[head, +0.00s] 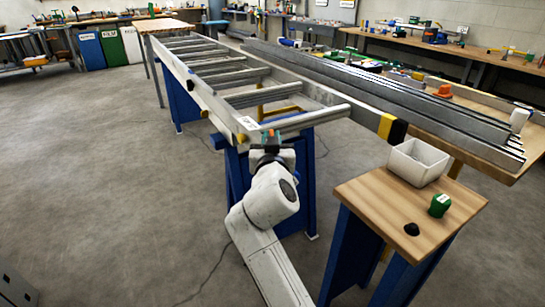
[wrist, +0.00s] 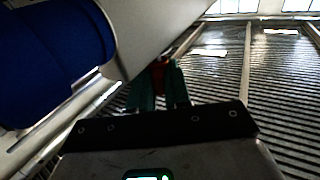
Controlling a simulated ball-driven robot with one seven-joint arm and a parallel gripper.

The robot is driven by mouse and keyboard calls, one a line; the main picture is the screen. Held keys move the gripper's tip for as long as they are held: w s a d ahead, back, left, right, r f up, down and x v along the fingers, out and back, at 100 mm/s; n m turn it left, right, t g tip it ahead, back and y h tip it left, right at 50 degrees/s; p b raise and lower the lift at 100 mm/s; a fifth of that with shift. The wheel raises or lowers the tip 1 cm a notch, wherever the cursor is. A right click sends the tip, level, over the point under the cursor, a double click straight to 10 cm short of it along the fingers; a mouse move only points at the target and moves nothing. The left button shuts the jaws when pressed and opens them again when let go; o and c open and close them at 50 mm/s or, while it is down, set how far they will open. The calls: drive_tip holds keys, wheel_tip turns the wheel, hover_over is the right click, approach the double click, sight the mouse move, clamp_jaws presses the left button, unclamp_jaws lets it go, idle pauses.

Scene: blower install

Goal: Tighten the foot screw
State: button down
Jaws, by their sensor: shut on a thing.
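A long grey metal ladder (head: 247,74) lies on blue supports, with its near end toward me. A small yellow-orange piece (head: 243,138) shows at the near left corner of its frame. My gripper (head: 271,139) is at this near end, just below the end rail in the head view. In the wrist view, its dark green fingers (wrist: 160,88) are shut on a small red piece (wrist: 158,70). I cannot tell whether this piece is the foot screw. A large pale part and a blue rounded part (wrist: 50,55) stand close to the fingers and hide the upper left.
Long grey metal profiles (head: 400,95) lie on the wooden bench to the right. A small wooden table (head: 375,200) at the lower right bears a white bin (head: 417,162), a green object (head: 440,205) and a black object (head: 411,229).

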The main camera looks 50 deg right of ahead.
drive_tip(key=m+g+h+b, duration=0.1)
drive_tip(key=b, duration=0.1)
drive_tip(key=m+g+h+b, duration=0.1)
drive_tip(key=b, duration=0.1)
drive_tip(key=m+g+b, duration=0.1)
drive_tip(key=b, duration=0.1)
drive_tip(key=shift+w+a+f+g+h, duration=0.15)
drive_tip(key=shift+w+f+g+h, duration=0.15)
drive_tip(key=shift+g+h, duration=0.1)
drive_tip(key=m+g+b, duration=0.1)
drive_tip(key=g+b, duration=0.1)
drive_tip(key=m+g+h+b, duration=0.1)
drive_tip(key=b, duration=0.1)
drive_tip(key=shift+w+m+g+h, duration=0.15)
drive_tip(key=shift+m+g+h, duration=0.15)
drive_tip(key=shift+g, duration=0.1)
drive_tip(key=shift+w+r+m+g+b, duration=0.15)
drive_tip(key=shift+m+g+b, duration=0.35)
drive_tip(key=shift+m+g, duration=0.9)
drive_tip(key=shift+w+r+m+g+b, duration=0.1)
drive_tip(key=shift+m+g+b, duration=0.55)
drive_tip(key=shift+g, duration=1.35)
drive_tip(key=shift+w+r+m+g+b, duration=0.15)
drive_tip(key=shift+m+g+b, duration=0.15)
drive_tip(key=shift+m+g, duration=1.2)
drive_tip(key=shift+g, duration=0.3)
drive_tip(key=shift+f, duration=0.1)
drive_tip(key=c, duration=1.2)
unclamp_jaws()
drive_tip(key=shift+o, duration=0.2)
